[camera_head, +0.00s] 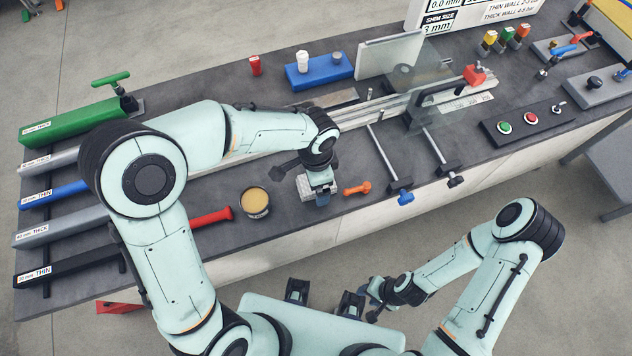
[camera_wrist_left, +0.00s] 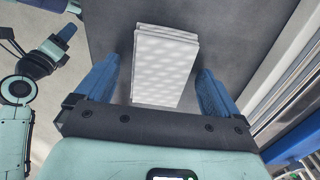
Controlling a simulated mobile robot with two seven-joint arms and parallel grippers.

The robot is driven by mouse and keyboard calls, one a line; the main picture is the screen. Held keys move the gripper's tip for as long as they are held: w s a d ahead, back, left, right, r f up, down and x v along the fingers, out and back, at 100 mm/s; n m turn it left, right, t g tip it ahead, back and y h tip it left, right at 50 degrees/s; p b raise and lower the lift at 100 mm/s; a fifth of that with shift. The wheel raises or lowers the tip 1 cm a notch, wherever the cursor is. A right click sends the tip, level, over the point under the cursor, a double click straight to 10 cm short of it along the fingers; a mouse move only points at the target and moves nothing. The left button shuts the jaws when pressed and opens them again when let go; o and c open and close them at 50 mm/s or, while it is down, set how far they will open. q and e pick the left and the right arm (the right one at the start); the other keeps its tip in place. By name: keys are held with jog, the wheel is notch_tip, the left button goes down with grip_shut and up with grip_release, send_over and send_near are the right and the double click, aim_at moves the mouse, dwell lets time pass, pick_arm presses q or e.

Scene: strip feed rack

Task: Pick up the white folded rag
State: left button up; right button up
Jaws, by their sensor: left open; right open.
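The white folded rag (camera_head: 304,186) lies on the dark bench top near its front edge, partly hidden by my left gripper (camera_head: 318,196) in the head view. In the left wrist view the rag (camera_wrist_left: 164,66) is a flat stack of white textured layers. It shows between the two blue fingers of my left gripper (camera_wrist_left: 158,88), with a gap on each side. That gripper is open and holds nothing. My right gripper (camera_head: 372,300) is open and empty, off the bench in front of it.
An orange tool (camera_head: 357,188) lies just right of the rag. A tan-topped can (camera_head: 255,202) and a red-handled bar (camera_head: 210,217) are to the left. A long metal rail (camera_head: 375,108) lies behind. Clamps with blue (camera_head: 405,197) and black knobs reach the front edge.

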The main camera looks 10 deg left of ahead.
pick_arm(q)
jog(key=shift+f, duration=0.1)
jog(key=c, duration=1.1)
notch_tip(320, 180, up, 20)
jog(key=p, duration=0.2)
jog(key=shift+p, duration=0.4)
pick_arm(e)
jog(key=w+r, duration=0.2)
jog(key=r, duration=0.1)
jog(key=shift+r, duration=0.25)
pick_arm(q)
jog(key=shift+o, duration=0.4)
